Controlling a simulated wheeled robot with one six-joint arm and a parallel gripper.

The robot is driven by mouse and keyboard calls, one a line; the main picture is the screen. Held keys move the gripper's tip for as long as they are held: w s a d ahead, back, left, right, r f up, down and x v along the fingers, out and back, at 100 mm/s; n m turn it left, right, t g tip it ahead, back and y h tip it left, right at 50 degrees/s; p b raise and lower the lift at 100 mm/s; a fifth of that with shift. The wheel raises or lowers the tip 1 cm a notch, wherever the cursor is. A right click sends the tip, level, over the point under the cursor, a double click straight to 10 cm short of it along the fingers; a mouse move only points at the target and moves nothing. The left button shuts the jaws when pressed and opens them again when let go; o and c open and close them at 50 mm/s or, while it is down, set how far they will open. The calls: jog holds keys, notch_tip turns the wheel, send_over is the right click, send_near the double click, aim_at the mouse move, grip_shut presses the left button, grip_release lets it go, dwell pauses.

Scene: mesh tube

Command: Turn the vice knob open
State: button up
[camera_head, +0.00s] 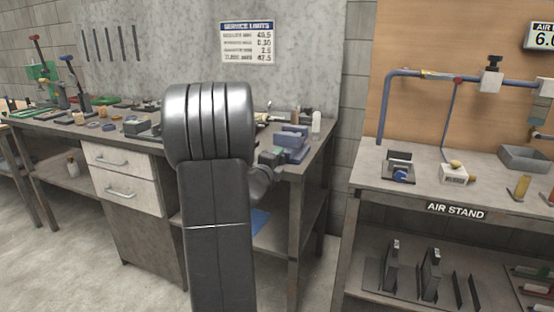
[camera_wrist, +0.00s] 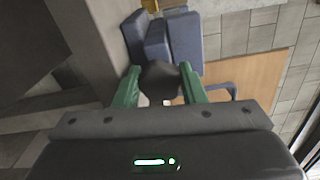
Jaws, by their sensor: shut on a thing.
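The blue vice (camera_head: 295,137) stands on the right front corner of the long workbench. In the wrist view its blue jaws and body (camera_wrist: 184,38) are straight ahead of my gripper. The dark vice knob (camera_wrist: 161,80) sits between the two green fingers of my gripper (camera_wrist: 160,70), which is shut on it. In the head view my gripper (camera_head: 271,157) is at the near side of the vice, partly behind my arm. The knob cannot be made out there.
The workbench (camera_head: 70,130) carries many small tools and parts left of the vice. An air stand table (camera_head: 370,178) with blue pipe, a grey bin (camera_head: 525,158) and small parts is at the right. A floor gap separates the two.

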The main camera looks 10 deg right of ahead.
jog(key=n+p, duration=0.1)
jog(key=n, duration=0.2)
jog(key=shift+n, duration=0.4)
jog(key=n+p, duration=0.1)
jog(key=n, duration=0.2)
jog(key=n+p, duration=0.2)
jog(key=n, duration=0.2)
jog(key=n+p, duration=0.1)
jog(key=n, duration=0.2)
jog(key=shift+d+n+p, duration=0.1)
jog(key=shift+n+p, duration=0.3)
jog(key=n+p, duration=0.1)
jog(key=n, duration=0.2)
jog(key=shift+n+p, duration=0.3)
jog(key=shift+p, duration=0.05)
jog(key=n+p, duration=0.1)
jog(key=n, duration=0.2)
jog(key=shift+s+f+n+p, duration=0.1)
jog(key=shift+n+p, duration=0.2)
jog(key=shift+p, duration=0.05)
jog(key=n+p, duration=0.2)
jog(key=n, duration=0.4)
jog(key=shift+d+p, duration=0.1)
jog(key=shift+p, duration=0.25)
jog(key=shift+n, duration=0.4)
jog(key=shift+f, duration=0.1)
